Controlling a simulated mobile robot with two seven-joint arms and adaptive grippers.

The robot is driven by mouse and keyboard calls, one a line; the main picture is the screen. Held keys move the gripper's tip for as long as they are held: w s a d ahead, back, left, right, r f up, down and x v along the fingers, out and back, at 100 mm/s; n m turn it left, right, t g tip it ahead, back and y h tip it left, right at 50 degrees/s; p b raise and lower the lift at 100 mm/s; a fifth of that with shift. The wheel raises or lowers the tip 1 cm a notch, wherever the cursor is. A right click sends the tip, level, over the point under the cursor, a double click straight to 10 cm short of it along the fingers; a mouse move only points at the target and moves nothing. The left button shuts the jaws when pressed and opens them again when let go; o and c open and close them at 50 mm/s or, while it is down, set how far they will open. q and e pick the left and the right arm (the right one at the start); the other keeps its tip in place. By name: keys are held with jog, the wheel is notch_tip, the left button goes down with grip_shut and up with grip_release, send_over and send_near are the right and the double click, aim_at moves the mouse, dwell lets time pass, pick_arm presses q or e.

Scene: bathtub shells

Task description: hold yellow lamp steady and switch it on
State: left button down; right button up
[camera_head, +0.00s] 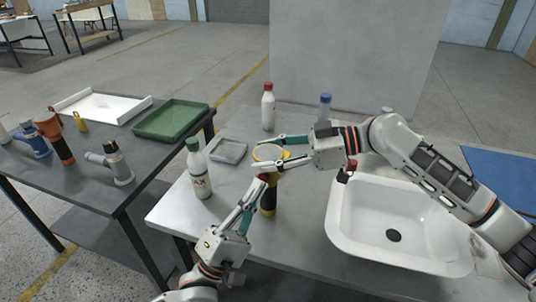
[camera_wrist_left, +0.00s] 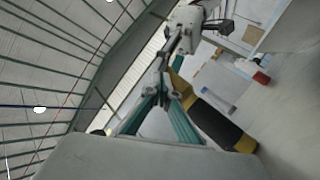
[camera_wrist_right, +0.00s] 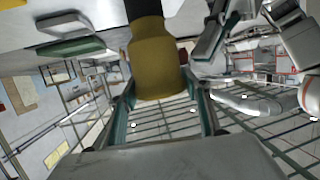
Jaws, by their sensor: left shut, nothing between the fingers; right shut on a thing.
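The yellow lamp (camera_head: 268,203) stands upright near the front of the table, left of the sink, with a yellow head and a dark lower body. My right gripper (camera_head: 254,153) is shut on its yellow head, one finger on each side; the right wrist view shows the yellow head (camera_wrist_right: 155,65) between the fingers. My left gripper (camera_head: 264,180) is shut and empty, its fingertips at the lamp's upper body; whether they touch it is unclear. The left wrist view shows the lamp's dark body (camera_wrist_left: 215,122) beside the closed fingers. The switch cannot be made out.
A green-capped bottle (camera_head: 199,172) and a grey tray (camera_head: 228,150) are left of the lamp. A red-capped bottle (camera_head: 268,108) and a blue-capped bottle (camera_head: 325,107) stand behind. A white sink (camera_head: 340,218) is right. Another table holds a green tray (camera_head: 170,122) and several tools.

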pick_arm(q)
jog(key=shift+w, duration=0.15)
jog(key=shift+w+d, duration=0.15)
jog(key=shift+w, duration=0.25)
dwell(0.6)
jog(key=shift+s, duration=0.55)
jog(key=s+a, duration=0.2)
jog(key=s, duration=0.3)
jog(key=shift+s, duration=0.35)
dwell(0.5)
